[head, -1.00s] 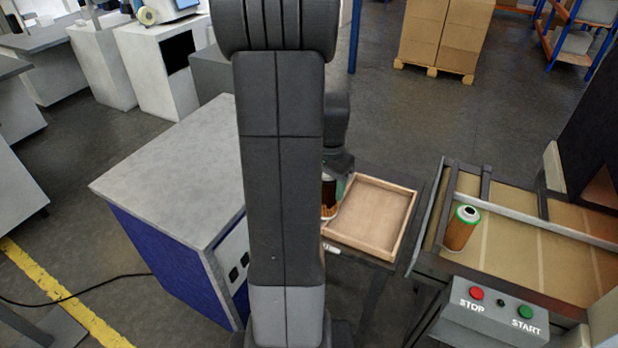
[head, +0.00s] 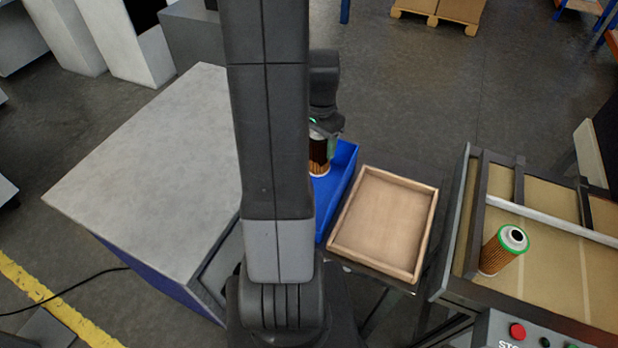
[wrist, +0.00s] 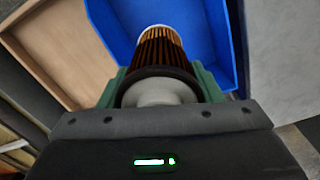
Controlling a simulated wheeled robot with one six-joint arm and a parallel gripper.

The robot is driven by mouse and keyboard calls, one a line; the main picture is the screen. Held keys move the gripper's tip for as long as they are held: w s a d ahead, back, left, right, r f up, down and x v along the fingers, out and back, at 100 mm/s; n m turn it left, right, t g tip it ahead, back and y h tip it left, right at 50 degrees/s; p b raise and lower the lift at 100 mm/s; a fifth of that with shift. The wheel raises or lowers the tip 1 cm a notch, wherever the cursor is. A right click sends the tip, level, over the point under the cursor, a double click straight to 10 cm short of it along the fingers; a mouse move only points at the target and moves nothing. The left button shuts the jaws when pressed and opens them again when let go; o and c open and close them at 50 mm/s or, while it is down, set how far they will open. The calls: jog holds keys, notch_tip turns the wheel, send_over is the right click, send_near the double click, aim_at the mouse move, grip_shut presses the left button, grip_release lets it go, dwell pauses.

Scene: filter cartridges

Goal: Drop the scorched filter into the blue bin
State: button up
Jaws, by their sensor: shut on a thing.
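My gripper (head: 326,138) is shut on a brown pleated filter with dark, scorched-looking pleats (head: 318,156). In the wrist view the filter (wrist: 160,52) points away from the green fingers (wrist: 160,88), its far white end over the blue bin (wrist: 208,45). In the head view the blue bin (head: 342,192) stands left of the wooden tray, partly hidden behind my arm. The filter appears above the bin; its exact height over the floor of the bin is hard to tell.
An empty wooden tray (head: 345,238) stands right of the bin. Another filter with a green rim (head: 502,250) stands on the conveyor (head: 550,270) at the right. A grey-topped cabinet (head: 150,170) is on the left. A red button (head: 517,332) shows at the lower right.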

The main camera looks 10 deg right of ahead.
jog(key=shift+f+b, duration=2.05)
jog(key=shift+f, duration=0.85)
jog(key=o, duration=1.1)
jog(key=shift+r, duration=0.15)
notch_tip(320, 180, up, 14)
jog(key=shift+f+b, duration=0.2)
jog(key=shift+b, duration=0.1)
jog(key=shift+f, duration=0.15)
